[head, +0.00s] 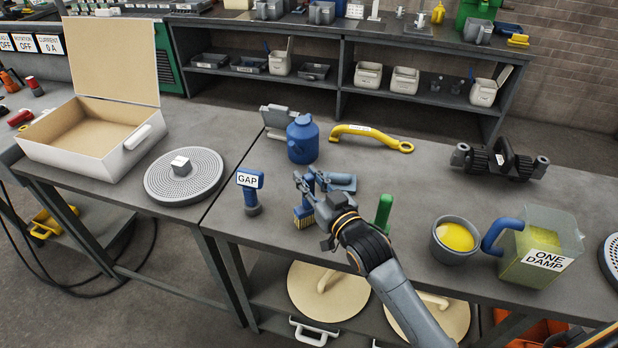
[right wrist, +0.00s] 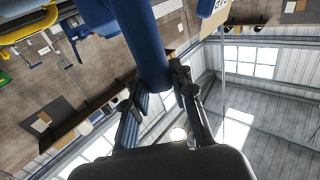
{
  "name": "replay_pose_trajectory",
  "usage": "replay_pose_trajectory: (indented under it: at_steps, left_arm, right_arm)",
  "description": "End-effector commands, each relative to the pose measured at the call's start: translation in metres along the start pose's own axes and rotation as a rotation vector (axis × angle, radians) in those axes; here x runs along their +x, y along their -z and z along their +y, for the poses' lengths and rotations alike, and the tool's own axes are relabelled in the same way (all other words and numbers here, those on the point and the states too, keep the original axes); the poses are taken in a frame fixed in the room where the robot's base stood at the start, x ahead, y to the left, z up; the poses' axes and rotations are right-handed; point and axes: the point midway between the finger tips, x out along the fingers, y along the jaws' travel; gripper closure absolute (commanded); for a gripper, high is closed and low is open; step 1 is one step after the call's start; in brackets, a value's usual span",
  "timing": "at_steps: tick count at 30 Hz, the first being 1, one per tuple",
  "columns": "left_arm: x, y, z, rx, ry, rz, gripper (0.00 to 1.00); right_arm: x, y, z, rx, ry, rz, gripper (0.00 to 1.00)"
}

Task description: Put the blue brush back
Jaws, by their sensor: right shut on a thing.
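The blue brush (head: 304,214) has yellow bristles pointing down and is near the middle of the workbench (head: 380,275) in the head view. My right gripper (head: 322,193) is shut on it, with grey fingers covering part of its body. In the right wrist view its blue handle (right wrist: 146,42) runs between the two fingers. I cannot tell whether the bristles touch the bench top. My left gripper is not in view.
A blue GAP tool (head: 250,190) stands left of the brush. A blue jug (head: 303,139), yellow wrench (head: 372,133), green object (head: 384,210), grey bowl (head: 455,240), ONE DAMP container (head: 540,250) and black roller assembly (head: 500,160) surround it. Bare bench lies behind the bowl.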

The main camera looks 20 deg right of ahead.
Motion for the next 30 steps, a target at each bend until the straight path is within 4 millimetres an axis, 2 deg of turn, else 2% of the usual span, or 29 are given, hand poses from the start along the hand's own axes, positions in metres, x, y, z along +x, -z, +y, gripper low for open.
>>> replay_pose_trajectory:
  at_steps: [14,15,18,25,30]
  left_arm:
    - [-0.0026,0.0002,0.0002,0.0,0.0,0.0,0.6]
    - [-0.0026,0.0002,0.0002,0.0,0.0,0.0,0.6]
    - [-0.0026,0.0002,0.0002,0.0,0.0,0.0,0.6]
    - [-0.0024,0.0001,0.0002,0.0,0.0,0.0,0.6]
    - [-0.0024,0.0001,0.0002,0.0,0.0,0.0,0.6]
  right_arm:
    - [0.0,-0.0015,-0.0001,0.0,0.0,0.003,1.0]
    - [0.0001,-0.0015,-0.0001,0.0,0.0,0.003,0.67]
    - [0.0,-0.0018,-0.0001,0.0,0.0,0.003,0.49]
    - [-0.0001,-0.0036,0.0,0.0,0.0,-0.002,0.47]
    - [-0.0001,-0.0034,0.0,0.0,0.0,-0.001,0.12]
